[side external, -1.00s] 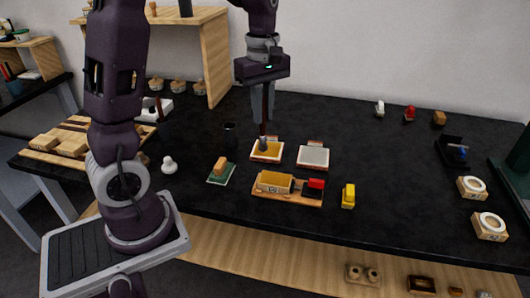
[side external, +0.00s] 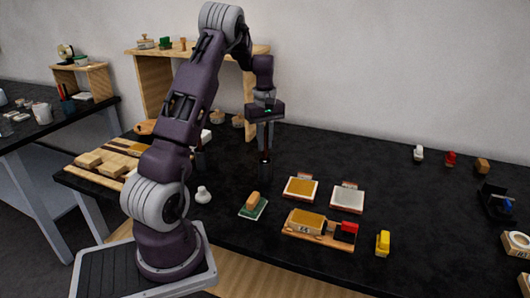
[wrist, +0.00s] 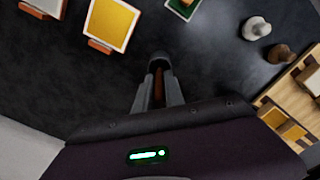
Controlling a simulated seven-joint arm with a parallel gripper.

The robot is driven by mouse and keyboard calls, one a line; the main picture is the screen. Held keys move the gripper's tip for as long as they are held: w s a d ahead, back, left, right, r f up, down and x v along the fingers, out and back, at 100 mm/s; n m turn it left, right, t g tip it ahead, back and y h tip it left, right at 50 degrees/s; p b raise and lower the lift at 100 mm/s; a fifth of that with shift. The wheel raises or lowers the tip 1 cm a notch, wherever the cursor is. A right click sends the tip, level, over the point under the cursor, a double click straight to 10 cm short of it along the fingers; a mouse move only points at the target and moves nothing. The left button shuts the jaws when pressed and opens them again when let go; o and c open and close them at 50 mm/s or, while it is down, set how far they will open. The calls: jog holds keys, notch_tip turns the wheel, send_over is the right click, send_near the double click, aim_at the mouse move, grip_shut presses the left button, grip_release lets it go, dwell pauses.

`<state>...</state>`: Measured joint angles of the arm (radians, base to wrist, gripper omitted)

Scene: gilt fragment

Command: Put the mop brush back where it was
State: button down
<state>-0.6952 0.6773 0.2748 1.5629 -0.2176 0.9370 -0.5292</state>
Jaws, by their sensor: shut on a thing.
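My gripper (side external: 265,146) is shut on the brown handle of the mop brush (side external: 265,157), which hangs upright, left of the yellow-topped tray. In the wrist view the handle (wrist: 158,88) shows between my fingertips (wrist: 157,76). A dark round shape (wrist: 160,61) lies at the brush's lower end; it looks like the rim of the dark cup, but I cannot tell it surely from the brush head. The brush's bristle end is hidden in the side view. Whether it is inside the cup or just above it is unclear.
The yellow-topped tray (side external: 301,188) and a pale tray (side external: 347,198) lie to the right. A green pad with a wooden block (side external: 253,205) and a white knob piece (side external: 203,195) lie nearer. A wooden shelf (side external: 155,85) stands behind. The table's right middle is clear.

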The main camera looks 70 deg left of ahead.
jog(key=shift+f, duration=1)
jog(key=shift+f, duration=0.1)
jog(key=c, duration=1.4)
grip_release()
